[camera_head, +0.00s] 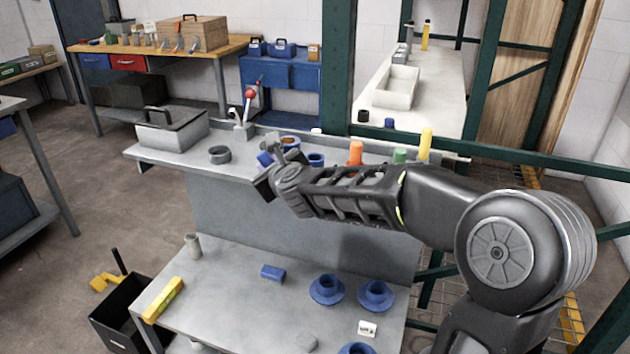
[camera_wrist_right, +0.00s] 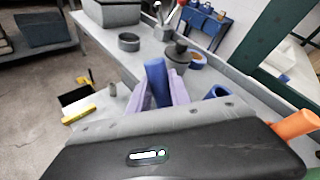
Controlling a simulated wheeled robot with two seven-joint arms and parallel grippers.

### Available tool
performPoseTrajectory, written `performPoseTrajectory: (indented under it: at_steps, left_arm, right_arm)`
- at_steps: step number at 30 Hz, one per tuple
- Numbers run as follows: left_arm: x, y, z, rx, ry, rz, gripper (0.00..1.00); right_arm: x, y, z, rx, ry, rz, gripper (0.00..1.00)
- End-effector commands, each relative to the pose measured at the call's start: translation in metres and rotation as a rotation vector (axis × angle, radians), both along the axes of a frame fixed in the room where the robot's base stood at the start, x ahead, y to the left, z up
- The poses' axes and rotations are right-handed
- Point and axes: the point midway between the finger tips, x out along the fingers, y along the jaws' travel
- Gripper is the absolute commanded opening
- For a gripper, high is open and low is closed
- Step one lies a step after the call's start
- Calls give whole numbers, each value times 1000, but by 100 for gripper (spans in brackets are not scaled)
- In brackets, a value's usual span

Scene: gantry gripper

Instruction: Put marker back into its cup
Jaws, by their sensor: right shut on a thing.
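My right gripper (camera_head: 273,150) is over the raised shelf of the grey workbench, left of the middle in the head view. In the right wrist view its pale fingers (camera_wrist_right: 160,92) are shut on a blue elongated thing (camera_wrist_right: 156,76), which looks like the marker. Its lower end is hidden. In the head view only a bit of blue (camera_head: 264,159) shows beside the gripper. A blue cup (camera_head: 316,160) stands on the shelf just right of the gripper; it also shows in the wrist view (camera_wrist_right: 219,92). I cannot tell whether it is the marker's cup. My left gripper is not in view.
A grey ring (camera_head: 220,155), a toolbox (camera_head: 172,130) and a red-knobbed lever (camera_head: 249,96) stand left on the shelf. Orange (camera_head: 356,153), green and yellow (camera_head: 425,144) pieces stand right, behind my arm. A green rail (camera_head: 480,155) runs behind. Blue flanged parts (camera_head: 327,288) lie below.

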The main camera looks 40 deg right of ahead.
Motion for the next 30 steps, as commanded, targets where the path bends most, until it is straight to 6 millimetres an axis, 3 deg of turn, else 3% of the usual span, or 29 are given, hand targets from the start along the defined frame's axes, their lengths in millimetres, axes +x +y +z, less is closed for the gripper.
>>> performPoseTrajectory:
  at_steps: [6,12,23,30]
  left_arm:
    - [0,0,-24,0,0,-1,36]
    - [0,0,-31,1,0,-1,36]
    - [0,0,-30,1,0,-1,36]
    - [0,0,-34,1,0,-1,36]
  right_arm:
    - [8,-79,55,209,-311,-219,0]
    - [3,-120,94,291,-461,-297,0]
    - [2,-125,100,302,-479,-305,0]
    - [3,-125,80,301,-473,-306,0]
